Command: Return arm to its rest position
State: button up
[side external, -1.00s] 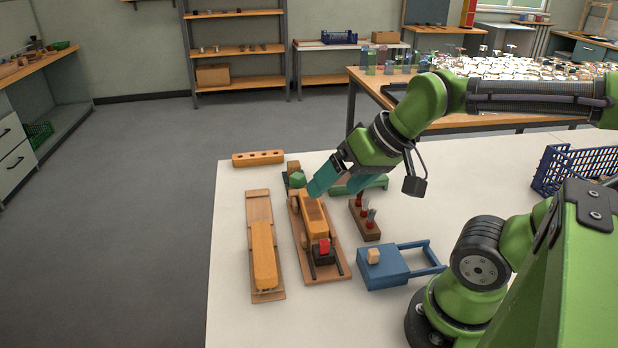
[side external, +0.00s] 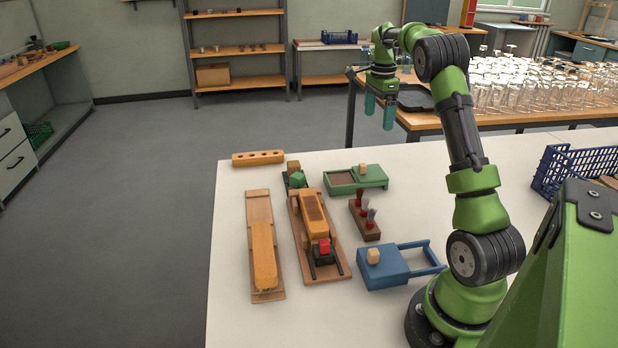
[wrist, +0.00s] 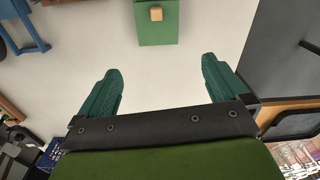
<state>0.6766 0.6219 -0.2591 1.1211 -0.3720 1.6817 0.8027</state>
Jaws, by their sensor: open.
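My gripper (side external: 378,108) hangs with its teal fingers pointing down, raised above the far edge of the white table. In the wrist view the two fingers of my gripper (wrist: 160,88) are spread wide with nothing between them, so it is open and empty. My arm is raised and folded over. The work pieces lie below, apart from the gripper: a wooden fixture with an orange block (side external: 314,220), a second board with an orange block (side external: 264,255), and a green tray (side external: 345,182) with a small wooden cube on it.
A blue stand (side external: 385,268) with a wooden cube, a brown holder with red-handled brushes (side external: 365,220) and a drilled wooden bar (side external: 258,158) are on the white table (side external: 230,300). A blue crate (side external: 575,172) stands at right. Many glasses (side external: 530,85) crowd the rear table.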

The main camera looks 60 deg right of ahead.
notch_tip(320, 180, down, 9)
jog(key=m, duration=0.1)
jog(key=shift+a+m, duration=0.3)
jog(key=shift+w+r, duration=0.1)
jog(key=shift+r, duration=0.15)
dwell(0.5)
